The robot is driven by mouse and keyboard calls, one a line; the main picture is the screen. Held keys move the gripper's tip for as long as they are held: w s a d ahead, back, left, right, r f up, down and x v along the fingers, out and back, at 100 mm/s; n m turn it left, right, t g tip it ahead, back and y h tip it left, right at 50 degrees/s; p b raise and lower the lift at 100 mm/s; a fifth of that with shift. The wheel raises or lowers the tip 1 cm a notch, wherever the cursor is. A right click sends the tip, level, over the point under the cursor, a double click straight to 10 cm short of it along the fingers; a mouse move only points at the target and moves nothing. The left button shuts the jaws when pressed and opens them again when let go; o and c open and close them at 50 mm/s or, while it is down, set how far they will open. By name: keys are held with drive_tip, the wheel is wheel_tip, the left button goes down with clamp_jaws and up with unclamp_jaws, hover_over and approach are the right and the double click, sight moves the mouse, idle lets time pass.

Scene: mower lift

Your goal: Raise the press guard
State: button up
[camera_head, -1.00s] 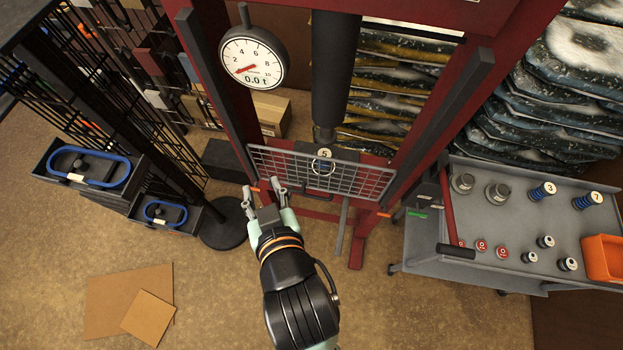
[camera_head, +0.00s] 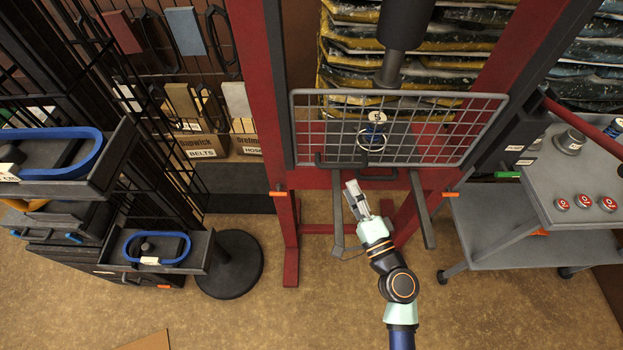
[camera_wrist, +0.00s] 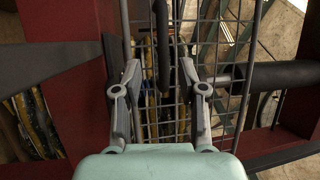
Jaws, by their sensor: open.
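The press guard (camera_head: 440,130) is a grey wire-mesh panel hanging across the front of the red press (camera_head: 268,110). In the wrist view, the mesh (camera_wrist: 226,60) lies ahead of my gripper (camera_wrist: 163,85), and a dark bar (camera_wrist: 160,45) shows between the fingers. Contact cannot be told.
A grey cart (camera_head: 560,190) with red-topped pieces (camera_head: 585,202) stands to the right. A black rack with trays (camera_head: 150,250) and a round base (camera_head: 230,265) stands to the left. Open floor (camera_head: 300,320) lies in front.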

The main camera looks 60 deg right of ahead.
sight(341, 164)
drive_tip(key=p+x, duration=0.1)
drive_tip(key=x, duration=0.7)
drive_tip(key=shift+s+r, duration=0.15)
clamp_jaws()
